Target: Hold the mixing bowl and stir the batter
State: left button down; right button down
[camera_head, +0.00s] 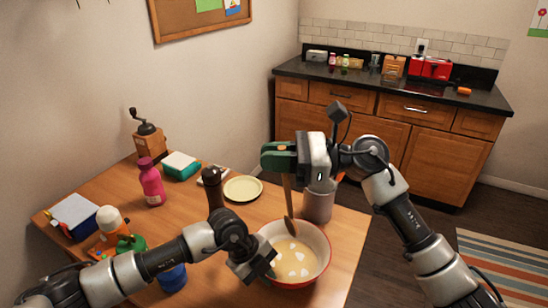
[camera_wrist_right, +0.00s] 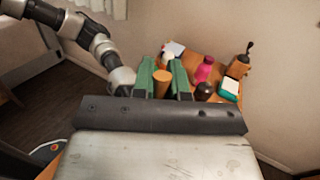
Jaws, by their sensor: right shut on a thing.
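The mixing bowl (camera_head: 326,246), white inside with a red outside, stands at the table's front right edge. It holds pale yellow batter (camera_head: 283,262) with white patches. My right gripper (camera_head: 279,157) is above the bowl, its green fingers shut on the handle of a wooden spoon (camera_head: 287,196). The spoon hangs nearly upright, its head at the bowl's far side by the batter; I cannot tell whether it touches. In the right wrist view the handle end (camera_wrist_right: 162,84) sits between the green fingers. My left gripper (camera_head: 266,265) is at the bowl's left rim; its fingers are too unclear to judge.
A grey metal canister (camera_head: 318,203) stands right behind the bowl. A yellow plate (camera_head: 243,189), a dark pepper mill (camera_head: 213,187), a pink bottle (camera_head: 152,186) and a blue container (camera_head: 172,277) are on the table (camera_head: 185,215). A coffee grinder (camera_head: 149,140) stands at the back left.

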notch_tip(320, 180, down, 12)
dwell(1.2)
jog(key=shift+f, duration=0.1)
dwell(0.4)
